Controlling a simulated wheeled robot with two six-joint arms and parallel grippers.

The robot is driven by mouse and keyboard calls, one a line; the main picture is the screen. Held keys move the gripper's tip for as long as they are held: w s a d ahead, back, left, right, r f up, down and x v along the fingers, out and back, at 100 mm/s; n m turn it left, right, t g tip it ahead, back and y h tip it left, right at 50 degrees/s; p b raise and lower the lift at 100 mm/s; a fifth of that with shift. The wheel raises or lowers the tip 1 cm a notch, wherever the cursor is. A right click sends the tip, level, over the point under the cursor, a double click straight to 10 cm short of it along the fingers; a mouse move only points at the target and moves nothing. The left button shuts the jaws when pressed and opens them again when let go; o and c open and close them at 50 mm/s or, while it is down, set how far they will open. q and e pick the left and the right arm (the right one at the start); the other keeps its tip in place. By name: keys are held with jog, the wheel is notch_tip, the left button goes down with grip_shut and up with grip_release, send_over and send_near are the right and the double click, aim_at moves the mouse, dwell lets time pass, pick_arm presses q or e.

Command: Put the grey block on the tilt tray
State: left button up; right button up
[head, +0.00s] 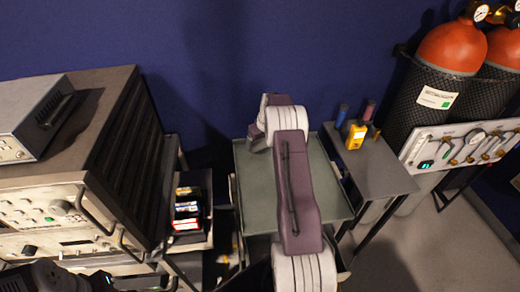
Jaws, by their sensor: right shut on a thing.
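The tilt tray (252,200) is a flat grey-green tray with a thin rim in the middle of the head view. My right arm reaches over it from the bottom edge and covers its centre. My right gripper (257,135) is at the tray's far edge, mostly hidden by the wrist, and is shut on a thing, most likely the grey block. The block itself cannot be made out, and none shows on the visible part of the tray. Dark parts of my left arm show in the bottom left corner; its jaws cannot be made out.
A rack of instruments (70,160) stands left, with a dark bin of small boxes (188,210) beside it. On the right are a grey side table (375,170) with a yellow meter (356,137), and red-topped gas cylinders (452,48). A blue wall closes the back.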

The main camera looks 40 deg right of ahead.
aim_at(260, 149)
notch_tip(260, 149, down, 4)
jog(key=shift+r, duration=0.1)
jog(key=shift+f, duration=0.25)
jog(key=o, duration=1.4)
jog(key=shift+c, duration=0.2)
jog(key=shift+r, duration=0.1)
